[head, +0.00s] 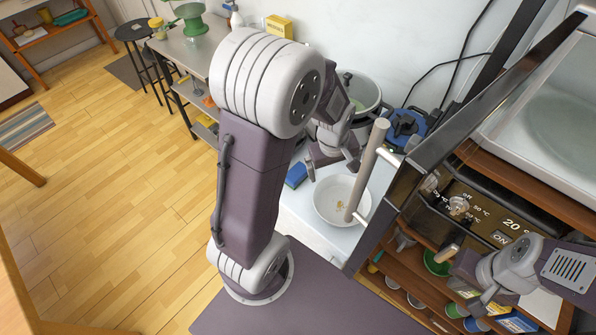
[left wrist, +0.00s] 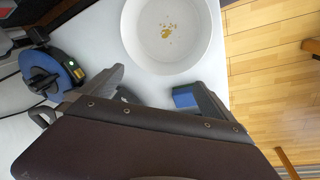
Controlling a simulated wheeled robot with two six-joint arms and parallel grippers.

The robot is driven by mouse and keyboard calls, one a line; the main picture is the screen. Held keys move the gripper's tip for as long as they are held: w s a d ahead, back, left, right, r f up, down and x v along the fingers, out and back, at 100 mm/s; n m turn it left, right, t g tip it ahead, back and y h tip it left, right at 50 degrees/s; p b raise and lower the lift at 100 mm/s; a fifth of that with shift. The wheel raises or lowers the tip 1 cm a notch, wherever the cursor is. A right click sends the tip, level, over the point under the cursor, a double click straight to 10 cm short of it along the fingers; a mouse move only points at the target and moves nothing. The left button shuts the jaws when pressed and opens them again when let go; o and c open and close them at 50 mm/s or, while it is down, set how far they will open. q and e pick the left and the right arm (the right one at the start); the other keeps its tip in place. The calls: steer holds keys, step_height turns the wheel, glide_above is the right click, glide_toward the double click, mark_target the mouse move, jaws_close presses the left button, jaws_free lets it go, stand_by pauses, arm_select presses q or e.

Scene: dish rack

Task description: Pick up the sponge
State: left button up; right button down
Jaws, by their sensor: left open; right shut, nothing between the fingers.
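The blue sponge (head: 296,174) lies on the white surface left of the white bowl (head: 328,207). My left gripper (head: 331,167) is open, just behind the bowl and to the right of the sponge. In the left wrist view the sponge (left wrist: 185,97) shows beside the right finger, partly hidden by it. The gap between the left gripper's fingers (left wrist: 158,84) looks empty. My right gripper (head: 486,299) is shut and empty, low at the right in front of the shelves.
The bowl, with yellowish crumbs inside, stands close to the left gripper. A blue and black device (head: 408,128) and a glass-lidded pot (head: 360,91) stand behind. An oven with an open door (head: 430,130) and pale bar handle (head: 368,170) rises at right.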

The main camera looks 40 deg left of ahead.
arm_select(q)
steer(key=w+a+n+p, duration=0.3)
steer(key=a+n+p, duration=0.1)
steer(key=a, duration=0.1)
steer(key=n+g+p, duration=0.2)
steer(key=n+p, duration=0.1)
steer(key=p, duration=0.1)
glide_above(297, 172)
steer(key=f, duration=0.3)
steer(key=shift+w, duration=0.3)
steer(key=shift+f, duration=0.15)
steer(key=shift+s+f, duration=0.1)
steer(key=shift+f, duration=0.2)
step_height(297, 172, down, 2)
steer(key=shift+d+f+p, duration=0.1)
steer(key=shift+f+p, duration=0.15)
steer(key=shift+p, duration=0.3)
steer(key=shift+f, duration=0.45)
steer(key=shift+f+p, duration=0.35)
steer(key=f, duration=0.2)
steer(key=f+p, duration=0.1)
steer(key=shift+s+f, duration=0.25)
steer(key=shift+f, duration=0.15)
steer(key=shift+w+a+f, duration=0.1)
steer(key=shift+a+f, duration=0.1)
steer(key=shift+f, duration=0.05)
steer(key=c, duration=1.3)
arm_select(e)
step_height(297, 172, up, 12)
steer(key=shift+r, duration=0.2)
